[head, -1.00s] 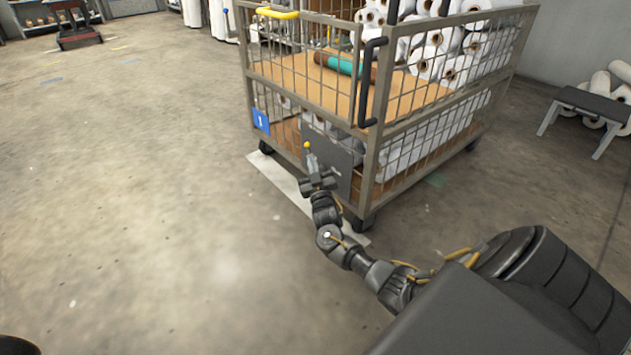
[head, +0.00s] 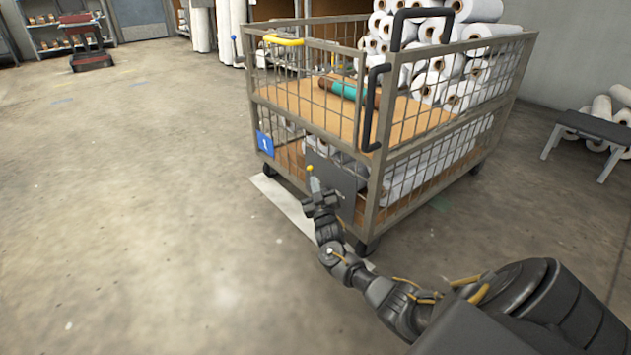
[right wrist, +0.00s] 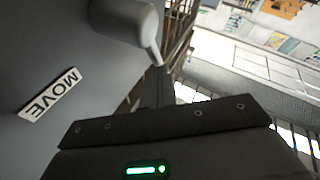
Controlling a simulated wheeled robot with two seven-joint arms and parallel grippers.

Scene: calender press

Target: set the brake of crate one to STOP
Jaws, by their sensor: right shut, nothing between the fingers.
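Crate one (head: 372,190) is a wire-mesh trolley with a blue number 1 sign (head: 265,143) on its near left corner. A dark grey plate (head: 345,183) sits low on its near side. The brake lever, with a yellow knob (head: 309,167), stands roughly upright in front of the plate. My right gripper (head: 316,193) is shut and empty, close to the lever just below the knob; contact cannot be told. In the right wrist view, the shut gripper (right wrist: 160,85) is beside a grey rounded part (right wrist: 128,22), and a MOVE label (right wrist: 48,95) is on the plate. No STOP label shows. My left gripper is out of view.
A grey bench (head: 590,127) stands at right.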

